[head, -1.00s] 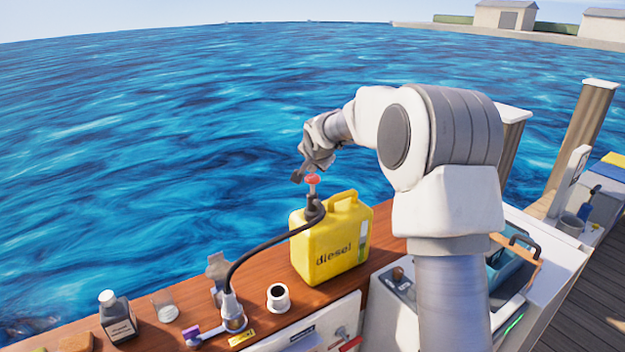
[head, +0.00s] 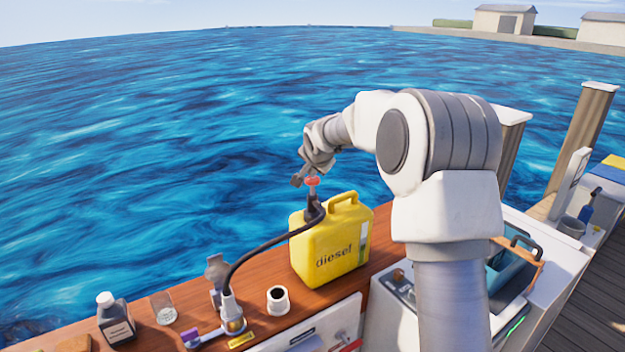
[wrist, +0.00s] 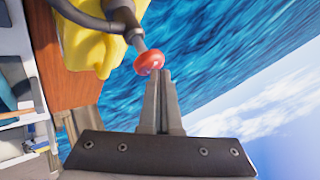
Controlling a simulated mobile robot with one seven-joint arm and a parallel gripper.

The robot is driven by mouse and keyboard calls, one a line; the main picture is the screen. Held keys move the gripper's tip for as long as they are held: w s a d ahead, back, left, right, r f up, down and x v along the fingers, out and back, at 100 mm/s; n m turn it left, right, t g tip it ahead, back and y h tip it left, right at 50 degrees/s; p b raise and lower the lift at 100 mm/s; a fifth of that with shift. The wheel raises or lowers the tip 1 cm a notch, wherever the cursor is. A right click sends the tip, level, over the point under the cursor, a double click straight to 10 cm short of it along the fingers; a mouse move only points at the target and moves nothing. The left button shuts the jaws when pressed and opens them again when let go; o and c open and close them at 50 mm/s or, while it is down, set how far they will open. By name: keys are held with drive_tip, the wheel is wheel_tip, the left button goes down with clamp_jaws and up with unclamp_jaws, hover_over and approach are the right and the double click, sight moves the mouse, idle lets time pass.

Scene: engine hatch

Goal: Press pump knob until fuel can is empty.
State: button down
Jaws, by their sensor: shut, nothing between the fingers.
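The yellow diesel can (head: 330,250) stands upright on the wooden deck ledge. A pale level strip (head: 363,245) shows on its right side; I cannot read the level surely. A dark pump with a red knob (head: 312,181) on a stem rises from the can's top. The pump's black hose (head: 262,245) runs down to a filler opening (head: 231,312) at the lower left. My gripper (head: 297,181) is shut and empty beside the knob. In the wrist view the fingertips (wrist: 159,75) are right by the red knob (wrist: 149,62); whether they touch is unclear.
A dark bottle (head: 115,318), a clear glass (head: 163,308) and a white cup (head: 278,299) stand on the ledge to the left of the can. A teal container (head: 508,265) sits to the right. Open water lies behind the ledge.

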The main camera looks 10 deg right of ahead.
sight(312, 180)
drive_tip(key=shift+f+b, duration=1.35)
drive_tip(key=shift+f, duration=0.15)
idle(0.8)
drive_tip(key=shift+r+p, duration=1.2)
drive_tip(key=shift+r, duration=0.95)
drive_tip(key=shift+r+p, duration=1.6)
drive_tip(key=shift+r, duration=0.95)
